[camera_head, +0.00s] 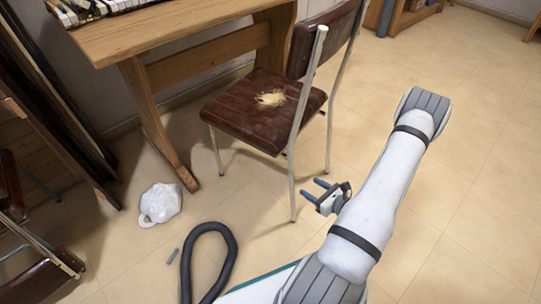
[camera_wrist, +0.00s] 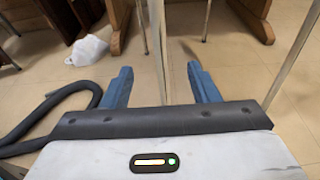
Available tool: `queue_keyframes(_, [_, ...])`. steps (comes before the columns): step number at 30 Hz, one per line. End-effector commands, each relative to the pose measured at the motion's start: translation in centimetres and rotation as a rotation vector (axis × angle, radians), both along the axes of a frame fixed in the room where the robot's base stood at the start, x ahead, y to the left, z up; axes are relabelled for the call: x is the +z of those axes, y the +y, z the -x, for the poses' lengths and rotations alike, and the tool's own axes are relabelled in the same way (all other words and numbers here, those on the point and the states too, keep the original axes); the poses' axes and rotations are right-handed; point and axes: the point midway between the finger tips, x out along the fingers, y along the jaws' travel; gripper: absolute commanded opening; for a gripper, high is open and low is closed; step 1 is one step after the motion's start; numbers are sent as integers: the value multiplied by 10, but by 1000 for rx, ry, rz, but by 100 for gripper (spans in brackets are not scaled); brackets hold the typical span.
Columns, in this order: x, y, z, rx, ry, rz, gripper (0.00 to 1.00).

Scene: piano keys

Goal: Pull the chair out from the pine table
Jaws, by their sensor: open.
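The chair (camera_head: 235,115) has a dark brown seat with a torn pale patch, a brown backrest and thin light metal legs. It stands upright, with part of its seat near the pine table (camera_head: 185,32) at the upper left. My gripper (camera_head: 311,189) is open and empty, low over the floor just right of the chair's nearest leg. In the wrist view, a chair leg (camera_wrist: 155,35) shows upright between my two blue fingers (camera_wrist: 160,70). I cannot tell whether it lies between them or beyond their tips. Another chair leg (camera_wrist: 292,50) shows at the right.
A white crumpled bag-like object (camera_head: 160,204) lies on the floor by the table leg. A dark hose (camera_head: 212,232) curves near my base. Piano keys (camera_head: 110,6) rest on the table. Folded chairs (camera_head: 35,262) stand at the left. The tiled floor at the right is clear.

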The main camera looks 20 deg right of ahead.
Motion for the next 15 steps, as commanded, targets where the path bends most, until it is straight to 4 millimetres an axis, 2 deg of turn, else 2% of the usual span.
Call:
queue_keyframes(5, [0, -3, 7, -3, 0, 0, 55])
queue_keyframes(15, [0, -15, 39, -3, 1, 0, 55])
